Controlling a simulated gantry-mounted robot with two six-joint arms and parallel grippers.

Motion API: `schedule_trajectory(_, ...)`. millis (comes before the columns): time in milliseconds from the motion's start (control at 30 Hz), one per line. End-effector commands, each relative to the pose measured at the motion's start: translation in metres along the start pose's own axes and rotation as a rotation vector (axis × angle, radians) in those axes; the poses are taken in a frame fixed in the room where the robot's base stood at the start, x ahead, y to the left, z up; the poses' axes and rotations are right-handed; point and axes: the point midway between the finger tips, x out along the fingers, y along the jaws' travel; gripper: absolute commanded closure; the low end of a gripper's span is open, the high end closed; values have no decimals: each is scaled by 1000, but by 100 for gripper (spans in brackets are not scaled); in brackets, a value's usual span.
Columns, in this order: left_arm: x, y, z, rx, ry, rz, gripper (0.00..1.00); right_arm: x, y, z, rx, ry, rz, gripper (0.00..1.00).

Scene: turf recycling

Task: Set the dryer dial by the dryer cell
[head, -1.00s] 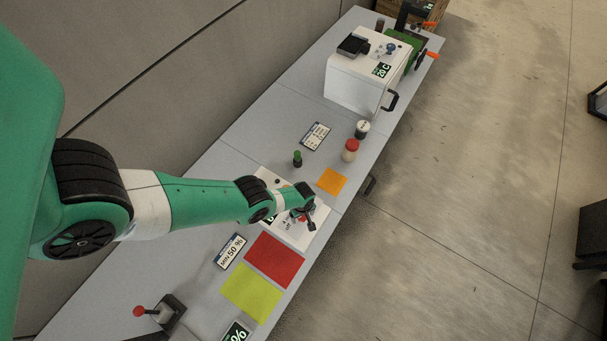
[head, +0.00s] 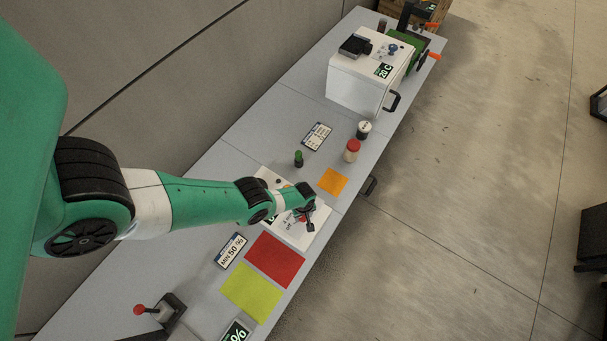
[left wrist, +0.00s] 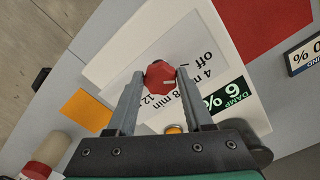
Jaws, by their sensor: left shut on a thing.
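The dryer dial (left wrist: 160,84) is a red knob on a white panel (left wrist: 120,60), seen in the left wrist view. Printed around it are "off", "4 min", "8 min" and "12", partly covered by my fingers. My left gripper (left wrist: 161,76) is shut on the knob, one finger on each side. A black display (left wrist: 228,108) on the panel reads "DAMP" and "6 %". In the head view my left gripper (head: 308,216) reaches down over the white panel (head: 304,239) and mostly hides the dial. My right gripper is not in view.
A white box machine (head: 352,90) is farther back.

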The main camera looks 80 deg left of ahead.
Motion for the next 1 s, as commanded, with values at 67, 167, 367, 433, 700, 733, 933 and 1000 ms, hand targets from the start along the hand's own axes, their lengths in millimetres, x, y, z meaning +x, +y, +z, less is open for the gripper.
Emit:
schedule_trajectory(67, 0, 0, 0, 42, 0, 0, 100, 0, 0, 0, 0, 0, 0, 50)
schedule_trajectory(167, 0, 0, 0, 113, 0, 1, 100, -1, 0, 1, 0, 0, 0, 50)
schedule_trajectory(367, 1, -1, 0, 291, 0, 1, 100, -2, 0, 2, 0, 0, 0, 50)
schedule_trajectory(433, 1, -1, 0, 358, 1, 1, 100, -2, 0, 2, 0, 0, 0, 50)
schedule_trajectory(700, 1, -2, -1, 613, 0, 0, 100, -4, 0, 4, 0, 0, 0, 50)
schedule_trajectory(733, 1, -3, -1, 642, 0, 0, 100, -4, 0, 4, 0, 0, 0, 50)
schedule_trajectory(933, 1, -4, -1, 832, 0, -1, 100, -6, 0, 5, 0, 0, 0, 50)
schedule_trajectory(1000, 0, -4, -2, 898, 0, 0, 100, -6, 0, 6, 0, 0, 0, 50)
